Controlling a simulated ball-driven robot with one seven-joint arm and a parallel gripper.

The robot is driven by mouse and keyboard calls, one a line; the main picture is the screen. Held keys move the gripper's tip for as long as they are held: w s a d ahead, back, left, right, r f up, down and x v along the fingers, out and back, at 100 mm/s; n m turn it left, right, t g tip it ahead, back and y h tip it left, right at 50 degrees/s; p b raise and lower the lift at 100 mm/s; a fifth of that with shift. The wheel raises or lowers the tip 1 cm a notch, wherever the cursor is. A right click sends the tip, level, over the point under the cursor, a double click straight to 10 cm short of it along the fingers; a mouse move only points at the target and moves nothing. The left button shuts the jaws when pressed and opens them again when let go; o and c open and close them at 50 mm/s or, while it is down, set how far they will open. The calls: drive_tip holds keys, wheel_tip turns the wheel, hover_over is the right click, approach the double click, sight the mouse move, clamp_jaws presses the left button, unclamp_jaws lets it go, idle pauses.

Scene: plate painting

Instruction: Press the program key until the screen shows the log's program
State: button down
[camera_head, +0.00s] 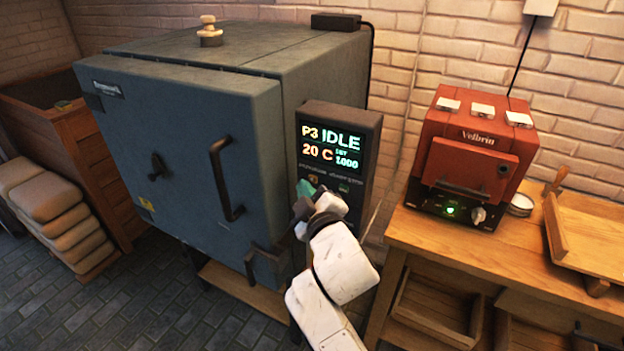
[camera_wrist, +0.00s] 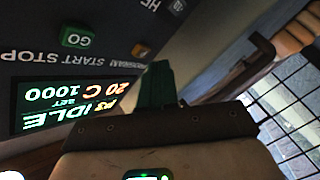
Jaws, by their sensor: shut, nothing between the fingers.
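The grey control box (camera_head: 363,135) on the kiln's right side has a lit screen (camera_head: 329,147) that reads P3, IDLE, 20 C and SET 1000. The screen (camera_wrist: 72,105) appears upside down in the wrist view. A small yellowish key (camera_wrist: 140,50) sits by the word PROGRAM, and a green GO key (camera_wrist: 77,38) is beside it. My gripper (camera_head: 307,189) is shut and empty, its green fingertips (camera_wrist: 158,82) in front of the panel near the yellowish key. I cannot tell whether they touch it. The log is not identifiable in either view.
The large blue-grey kiln (camera_head: 185,145) is closed, with a protruding door handle (camera_head: 224,180) left of my gripper. A small red kiln (camera_head: 470,150) stands on a wooden bench (camera_head: 480,252) at the right. Stacked sacks (camera_head: 60,215) lie at the left.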

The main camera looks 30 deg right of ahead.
drive_tip(key=shift+w+d, duration=0.25)
drive_tip(key=shift+d, duration=0.05)
drive_tip(key=shift+w+d, duration=0.2)
drive_tip(key=shift+d, duration=0.1)
idle(0.7)
idle(0.4)
drive_tip(key=shift+s+a, duration=0.5)
drive_tip(key=shift+a, duration=0.15)
drive_tip(key=s+a, duration=0.1)
drive_tip(key=a, duration=0.1)
drive_tip(key=s+a+b, duration=0.1)
drive_tip(key=s+a, duration=0.1)
idle(0.4)
idle(0.6)
